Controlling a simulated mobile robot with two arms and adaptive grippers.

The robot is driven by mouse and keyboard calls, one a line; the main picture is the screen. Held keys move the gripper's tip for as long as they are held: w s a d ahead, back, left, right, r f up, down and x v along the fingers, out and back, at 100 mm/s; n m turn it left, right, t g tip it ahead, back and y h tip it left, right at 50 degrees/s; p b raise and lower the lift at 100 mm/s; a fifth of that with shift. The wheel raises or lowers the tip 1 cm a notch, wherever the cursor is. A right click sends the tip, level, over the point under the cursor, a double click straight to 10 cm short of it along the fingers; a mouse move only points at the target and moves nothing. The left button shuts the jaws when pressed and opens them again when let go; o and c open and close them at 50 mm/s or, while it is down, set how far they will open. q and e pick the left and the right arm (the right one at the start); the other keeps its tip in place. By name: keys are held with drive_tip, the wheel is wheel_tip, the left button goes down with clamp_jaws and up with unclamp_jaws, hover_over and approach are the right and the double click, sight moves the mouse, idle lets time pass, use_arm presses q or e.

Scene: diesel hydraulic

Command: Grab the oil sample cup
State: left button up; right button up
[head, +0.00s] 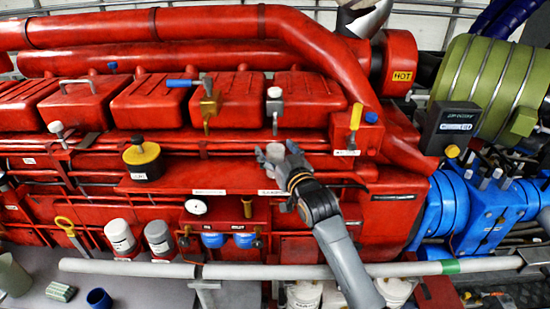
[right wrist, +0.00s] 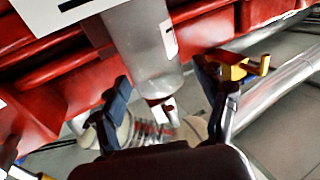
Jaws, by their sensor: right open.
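A pale grey cup (head: 274,153), which looks like the oil sample cup, stands on the red engine ledge above a small white label. In the right wrist view the cup (right wrist: 142,42) is a grey cylinder with a white sticker on its side. My right gripper (head: 291,169) reaches up to it from the lower right and partly hides it. In the right wrist view its two fingers (right wrist: 168,100) are spread, one on each side of the cup's line. I cannot tell whether either finger touches the cup. My left gripper is not in view.
A yellow-topped black canister (head: 142,160) stands on the ledge to the left. A yellow-handled valve (head: 355,120) is right of the cup. A blue cup (head: 98,298) sits on the grey surface at lower left.

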drive_tip(key=shift+w+a, duration=0.2)
drive_tip(key=shift+w, duration=0.15)
drive_tip(key=c, duration=1.3)
drive_tip(key=shift+c, duration=0.4)
drive_tip(key=shift+d+r, duration=0.1)
drive_tip(key=shift+r, duration=0.05)
